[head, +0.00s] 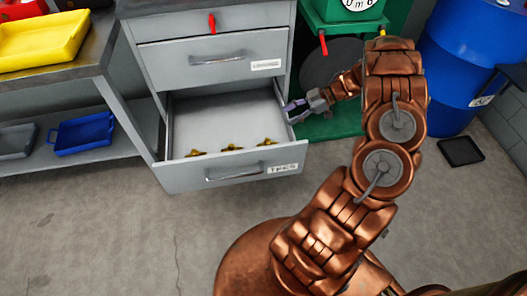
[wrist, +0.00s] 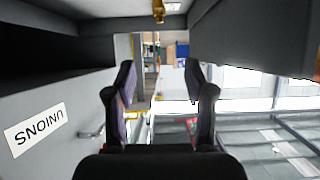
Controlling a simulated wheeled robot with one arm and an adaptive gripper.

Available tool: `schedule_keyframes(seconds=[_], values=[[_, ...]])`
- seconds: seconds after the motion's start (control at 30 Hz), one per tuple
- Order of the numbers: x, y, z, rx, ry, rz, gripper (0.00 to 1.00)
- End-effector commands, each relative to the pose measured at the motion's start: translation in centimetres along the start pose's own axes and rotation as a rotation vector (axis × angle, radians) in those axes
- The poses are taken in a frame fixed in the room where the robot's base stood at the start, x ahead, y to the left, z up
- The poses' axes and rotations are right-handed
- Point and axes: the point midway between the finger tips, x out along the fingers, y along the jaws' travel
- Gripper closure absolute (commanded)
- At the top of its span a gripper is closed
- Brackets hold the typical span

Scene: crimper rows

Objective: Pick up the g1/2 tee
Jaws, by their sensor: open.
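Three small brass tees (head: 195,153) (head: 232,147) (head: 267,142) lie in a row along the front of the open bottom drawer (head: 235,174), whose label appears to read TEES. I cannot tell by size which is the g1/2 tee. My gripper (head: 293,106) is at the drawer's right side, behind and to the right of the tees and apart from them. Its two dark fingers also show in the wrist view (wrist: 160,66), spread with nothing between them. A brass piece (wrist: 158,11) shows at the top of the wrist view, beyond the fingertips.
A shut drawer (head: 215,59) labelled UNIONS is above the open one. A bench with a yellow tray (head: 40,40) and a blue bin (head: 83,134) stands at left. A blue drum (head: 470,50) and green stand are at right. The drawer's middle is bare.

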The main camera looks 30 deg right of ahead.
Motion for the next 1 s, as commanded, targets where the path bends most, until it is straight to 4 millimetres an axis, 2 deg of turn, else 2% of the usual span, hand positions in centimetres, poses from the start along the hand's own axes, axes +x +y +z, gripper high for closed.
schedule_keyframes(seconds=[0.03, 0.1, 0.33, 0.57, 1.0], values=[[1.4, 0.0, 2.5, -0.001, 0.000, -0.001, 0.46], [2.4, 0.0, 3.9, -0.002, 0.000, -0.003, 0.46], [4.6, 0.1, 7.0, -0.007, 0.000, -0.011, 0.46], [5.5, 0.1, 7.7, -0.008, 0.001, -0.014, 0.46], [8.7, 0.0, 7.7, -0.008, -0.001, -0.012, 0.46]])
